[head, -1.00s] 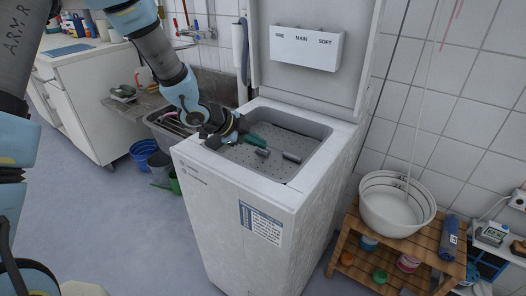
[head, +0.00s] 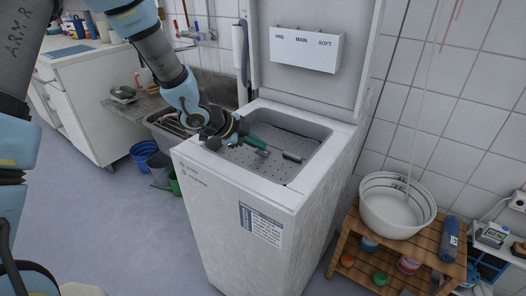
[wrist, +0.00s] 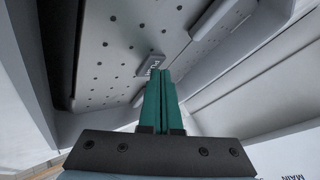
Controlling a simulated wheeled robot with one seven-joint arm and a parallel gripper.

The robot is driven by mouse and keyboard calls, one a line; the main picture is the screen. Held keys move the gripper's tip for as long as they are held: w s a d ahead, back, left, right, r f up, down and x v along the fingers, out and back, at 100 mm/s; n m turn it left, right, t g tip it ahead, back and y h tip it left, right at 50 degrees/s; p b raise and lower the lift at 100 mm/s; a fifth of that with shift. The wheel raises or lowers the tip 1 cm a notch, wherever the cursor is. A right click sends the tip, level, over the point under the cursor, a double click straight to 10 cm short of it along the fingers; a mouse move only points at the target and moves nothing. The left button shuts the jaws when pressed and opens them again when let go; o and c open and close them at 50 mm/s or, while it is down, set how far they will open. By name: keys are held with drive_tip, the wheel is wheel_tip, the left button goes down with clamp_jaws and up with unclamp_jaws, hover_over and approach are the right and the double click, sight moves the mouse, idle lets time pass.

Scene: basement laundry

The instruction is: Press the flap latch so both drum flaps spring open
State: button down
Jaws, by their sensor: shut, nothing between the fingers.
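The top-loading washer (head: 215,205) stands with its lid (head: 305,20) raised. Inside the opening is the perforated grey drum surface (head: 240,157), also in the wrist view (wrist: 120,45); its flaps look closed. A small grey latch piece (wrist: 148,68) with light markings sits on it. A longer grey bar (wrist: 212,18) lies beyond, also visible in the head view (head: 292,156). My gripper (head: 266,146) is shut and empty, its green fingers reaching into the opening. In the wrist view its fingertips (wrist: 158,73) overlap the latch piece's edge; I cannot tell whether they touch.
The washer's white rim (head: 312,172) surrounds the opening, and the raised lid stands behind it. A sink (head: 160,127) and buckets (head: 160,168) are at left. A wooden stand (head: 345,232) with a white basin (head: 388,212) is at right.

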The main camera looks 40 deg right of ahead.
sight(258, 152)
drive_tip(key=shift+r+p, duration=0.35)
drive_tip(key=shift+r, duration=0.2)
wheel_tip(258, 152, up, 5)
drive_tip(key=p, duration=0.4)
drive_tip(key=shift+a+r+p, duration=0.1)
drive_tip(key=shift+p, duration=0.3)
idle(0.3)
